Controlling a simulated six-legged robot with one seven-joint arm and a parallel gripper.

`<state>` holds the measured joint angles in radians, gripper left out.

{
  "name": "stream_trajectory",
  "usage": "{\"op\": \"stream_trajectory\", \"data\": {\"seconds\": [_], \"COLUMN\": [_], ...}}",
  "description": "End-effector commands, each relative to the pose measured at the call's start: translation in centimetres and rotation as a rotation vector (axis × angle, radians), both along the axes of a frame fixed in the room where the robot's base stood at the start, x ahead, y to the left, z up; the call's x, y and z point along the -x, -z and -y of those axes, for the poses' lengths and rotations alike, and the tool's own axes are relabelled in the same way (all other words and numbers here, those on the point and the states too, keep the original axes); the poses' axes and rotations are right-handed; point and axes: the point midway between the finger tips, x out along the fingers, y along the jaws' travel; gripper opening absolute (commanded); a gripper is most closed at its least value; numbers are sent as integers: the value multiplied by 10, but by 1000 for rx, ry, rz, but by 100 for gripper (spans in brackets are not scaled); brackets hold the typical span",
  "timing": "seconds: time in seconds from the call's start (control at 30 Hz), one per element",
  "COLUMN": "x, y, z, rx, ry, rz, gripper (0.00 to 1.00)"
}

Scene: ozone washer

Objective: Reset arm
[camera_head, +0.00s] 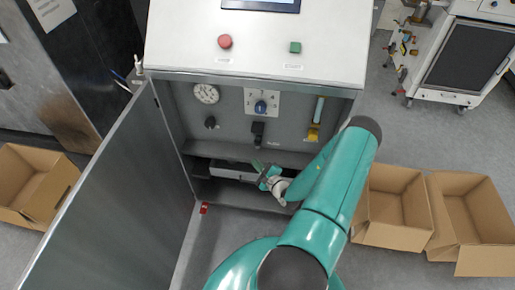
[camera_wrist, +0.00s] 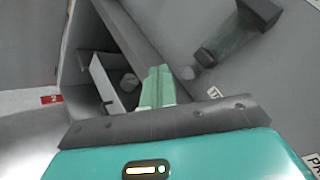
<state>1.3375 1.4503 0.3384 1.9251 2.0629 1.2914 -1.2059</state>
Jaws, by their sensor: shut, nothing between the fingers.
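My arm, green with dark joints, reaches from the bottom of the head view up into the open front of the washer cabinet (camera_head: 300,140). My gripper (camera_head: 258,167) is in front of the low opening below the control panel. In the wrist view my gripper (camera_wrist: 157,75) shows with its green fingers together and nothing between them. A light grey box-like part (camera_wrist: 98,75) lies in the recess just left of the fingers. The same part (camera_head: 232,172) is partly hidden by my gripper in the head view.
The cabinet door (camera_head: 115,200) stands open on the left. Cardboard boxes stand left (camera_head: 30,185) and right (camera_head: 395,205). A white cart (camera_head: 465,60) is at the back right.

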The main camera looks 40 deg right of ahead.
Motion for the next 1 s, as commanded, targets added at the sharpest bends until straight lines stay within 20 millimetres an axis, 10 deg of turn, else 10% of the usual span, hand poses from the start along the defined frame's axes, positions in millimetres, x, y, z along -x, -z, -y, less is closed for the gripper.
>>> {"op": "stream_trajectory", "data": {"seconds": [0.7,1.0], "x": [3,-36], "y": [-3,-84], "z": [-6,-52], "rx": [3,110], "ry": [-10,-358], "rz": [1,23], "gripper": [0,0]}}
